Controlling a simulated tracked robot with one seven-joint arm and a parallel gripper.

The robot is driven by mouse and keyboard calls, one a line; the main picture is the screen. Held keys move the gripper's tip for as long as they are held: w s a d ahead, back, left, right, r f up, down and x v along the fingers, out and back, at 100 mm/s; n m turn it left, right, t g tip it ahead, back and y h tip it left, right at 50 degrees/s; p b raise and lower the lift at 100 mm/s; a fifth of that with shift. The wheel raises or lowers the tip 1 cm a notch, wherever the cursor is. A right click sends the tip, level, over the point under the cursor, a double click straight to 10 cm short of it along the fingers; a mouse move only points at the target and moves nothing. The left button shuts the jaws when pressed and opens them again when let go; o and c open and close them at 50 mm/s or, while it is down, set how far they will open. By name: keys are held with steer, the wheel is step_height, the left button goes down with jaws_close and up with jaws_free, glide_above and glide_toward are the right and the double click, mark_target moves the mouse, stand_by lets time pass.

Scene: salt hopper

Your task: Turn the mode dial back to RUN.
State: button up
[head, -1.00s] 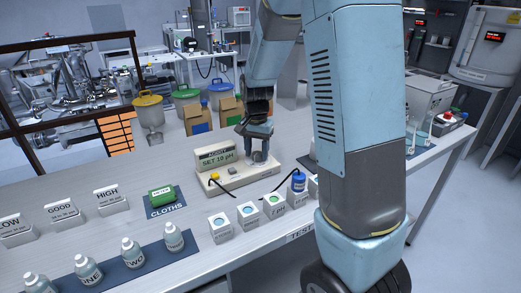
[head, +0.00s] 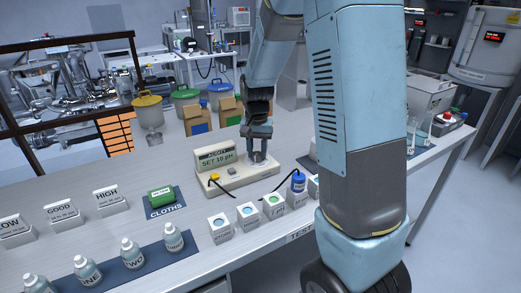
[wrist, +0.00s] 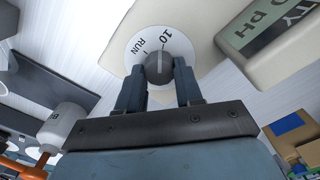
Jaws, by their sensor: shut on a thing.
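The mode dial (wrist: 158,68) is a dark round knob on a white disc marked RUN and 10, seen in the wrist view. A faint light mark on the knob seems to lie between the two labels; its exact setting is hard to tell. My gripper (wrist: 158,72) has one finger on each side of the knob and is shut on it. In the head view my gripper (head: 258,148) is over the right part of the cream meter box (head: 235,178), hiding most of the dial. The meter's display (head: 216,157) reads ACIDITY, SET 10 pH.
A green object (head: 161,196) lies on the CLOTHS mat to the left. Several white bottles (head: 131,253) stand at the front left.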

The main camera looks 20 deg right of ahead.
mark_target(257, 153)
steer(key=n, duration=0.5)
steer(key=shift+s, duration=0.1)
steer(key=shift+f+n, duration=0.1)
steer(key=shift+n, duration=2.2)
steer(key=o, duration=1)
steer(key=shift+o, duration=0.2)
steer(key=shift+r, duration=0.2)
step_height(257, 153, up, 14)
steer(key=shift+f, duration=0.25)
